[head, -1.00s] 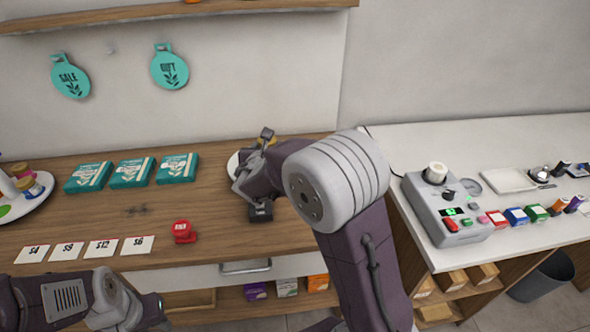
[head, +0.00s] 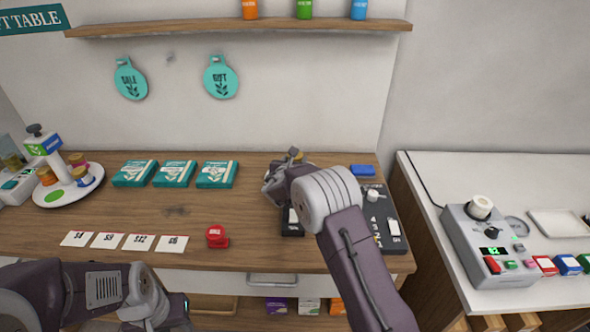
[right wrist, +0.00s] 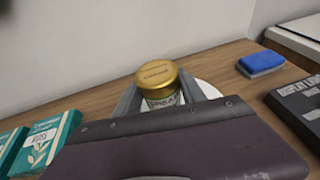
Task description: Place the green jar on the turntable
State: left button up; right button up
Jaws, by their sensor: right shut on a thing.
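A jar with a gold lid (right wrist: 158,74) and a dark-lettered label is between the fingers of my right gripper (right wrist: 160,98) in the right wrist view. The gripper is shut on it, and a white round plate shows behind it. The lower part of the jar is hidden, so its green colour is hard to confirm. In the head view my right gripper (head: 293,158) is over the back of the wooden counter, mostly covered by my arm. The white turntable (head: 72,197) is at the far left, with a green spot, a post and several small jars. My left gripper's fingers are not visible.
Teal boxes (head: 175,173) stand between the turntable and my right gripper. Price cards (head: 110,240) and a red stamp (head: 216,236) lie in front. A dark panel (head: 374,216) and a blue block (head: 363,170) are at right. Tags (head: 221,77) hang below a shelf (head: 240,27).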

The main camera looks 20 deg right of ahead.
notch_tip(320, 180, down, 3)
jog(key=shift+f, duration=0.5)
jog(key=shift+f+b, duration=0.1)
jog(key=shift+b, duration=0.2)
jog(key=o, duration=1.4)
